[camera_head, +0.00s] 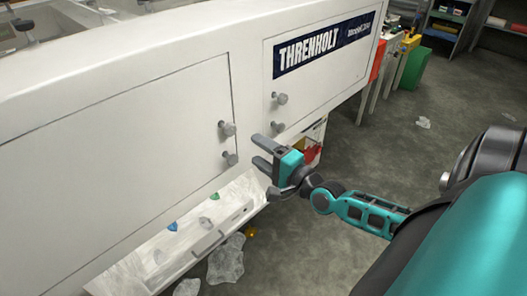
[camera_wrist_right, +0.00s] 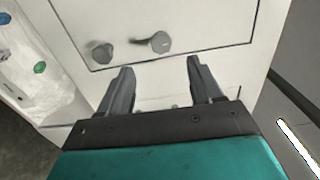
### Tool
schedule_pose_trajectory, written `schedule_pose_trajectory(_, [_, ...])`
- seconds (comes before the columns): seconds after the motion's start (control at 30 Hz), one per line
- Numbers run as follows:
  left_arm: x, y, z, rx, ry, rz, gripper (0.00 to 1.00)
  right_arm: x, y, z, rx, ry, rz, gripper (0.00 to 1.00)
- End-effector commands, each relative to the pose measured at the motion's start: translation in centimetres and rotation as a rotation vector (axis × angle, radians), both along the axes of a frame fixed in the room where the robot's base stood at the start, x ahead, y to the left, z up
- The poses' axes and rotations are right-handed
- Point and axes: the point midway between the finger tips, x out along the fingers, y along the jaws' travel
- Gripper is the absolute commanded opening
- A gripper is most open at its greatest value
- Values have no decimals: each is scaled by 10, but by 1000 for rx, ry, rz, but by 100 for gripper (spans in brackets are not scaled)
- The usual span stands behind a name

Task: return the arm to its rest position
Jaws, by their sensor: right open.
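My right gripper (camera_head: 264,153) is in the middle of the head view, in front of the white machine (camera_head: 120,140). Its two grey fingers are apart with nothing between them. In the right wrist view the open fingers (camera_wrist_right: 158,85) point toward a panel with two grey knobs (camera_wrist_right: 160,42). In the head view, knobs (camera_head: 228,128) show on the left panel, and another pair (camera_head: 281,98) on the right panel below the THRENHOLT label (camera_head: 322,47). Whether the fingers touch the machine cannot be told. My left gripper does not show.
A white tray (camera_head: 240,184) with clear film and small coloured pieces sits below the machine. Crumpled clear film (camera_head: 226,262) lies on the floor. A green bin (camera_head: 413,69) and shelves (camera_head: 447,20) stand farther back. The grey floor (camera_head: 385,150) at right is mostly free.

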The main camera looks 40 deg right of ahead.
Motion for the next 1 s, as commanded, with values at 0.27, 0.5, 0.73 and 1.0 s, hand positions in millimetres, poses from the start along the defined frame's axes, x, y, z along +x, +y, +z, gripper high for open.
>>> schedule_pose_trajectory(0.27, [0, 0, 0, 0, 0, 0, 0, -5, -1, 0, -1, 0, 0, 65])
schedule_pose_trajectory(0.5, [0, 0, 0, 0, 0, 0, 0, -5, -1, 0, -1, 0, 0, 65])
schedule_pose_trajectory(0.73, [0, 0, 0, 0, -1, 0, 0, -6, 3, -3, -20, 6, 5, 65])
schedule_pose_trajectory(1.0, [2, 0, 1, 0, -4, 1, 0, -52, 83, -71, -570, 137, 174, 65])
